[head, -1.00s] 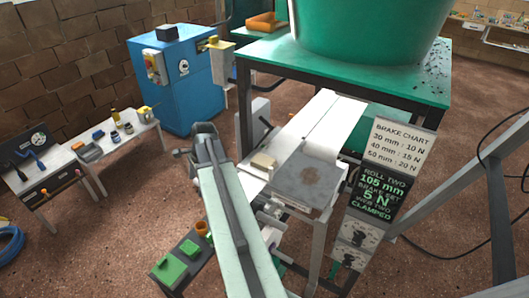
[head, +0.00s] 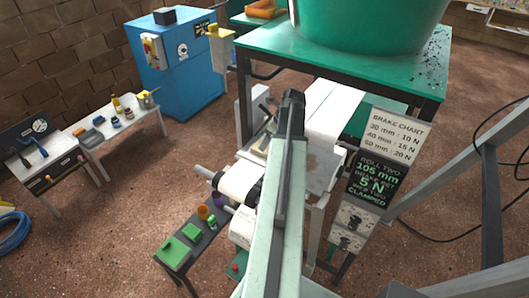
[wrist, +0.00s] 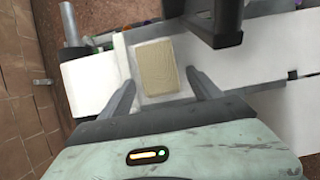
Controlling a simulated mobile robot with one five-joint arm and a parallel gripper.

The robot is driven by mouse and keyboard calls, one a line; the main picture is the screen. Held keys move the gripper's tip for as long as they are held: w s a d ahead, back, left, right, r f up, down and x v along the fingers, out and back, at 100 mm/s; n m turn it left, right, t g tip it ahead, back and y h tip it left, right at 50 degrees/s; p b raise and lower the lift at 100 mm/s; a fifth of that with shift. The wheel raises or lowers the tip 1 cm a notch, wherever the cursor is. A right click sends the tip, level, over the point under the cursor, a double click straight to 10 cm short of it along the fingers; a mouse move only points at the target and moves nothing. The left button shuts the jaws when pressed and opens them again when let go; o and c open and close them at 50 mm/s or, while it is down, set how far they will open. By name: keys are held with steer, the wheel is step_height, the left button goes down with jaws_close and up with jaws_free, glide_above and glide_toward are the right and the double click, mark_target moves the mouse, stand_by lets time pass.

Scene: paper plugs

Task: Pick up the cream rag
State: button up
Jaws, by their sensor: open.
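The cream rag (wrist: 158,67) is a folded, flat beige rectangle lying on a light grey plate (wrist: 146,34) in the wrist view. My gripper (wrist: 161,77) is open, with one finger on each side of the rag's near part in that picture. I cannot tell how high the fingers are above the plate. In the head view, a small part of the rag (head: 262,147) shows just left of my arm, which hides my fingers there.
A dark bracket (wrist: 214,22) stands close to the rag's upper right in the wrist view. White paper web (head: 333,112) runs from the table (head: 300,61) with the green tub (head: 370,25). A white roll (head: 240,184) sits left of my arm. Sign boards (head: 375,182) stand right.

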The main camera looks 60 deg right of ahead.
steer(key=shift+b+x, duration=2.2)
steer(key=shift+x, duration=0.3)
steer(key=shift+a+f, duration=0.15)
steer(key=shift+f, duration=0.1)
steer(key=shift+c, duration=0.3)
steer(key=c, duration=1.1)
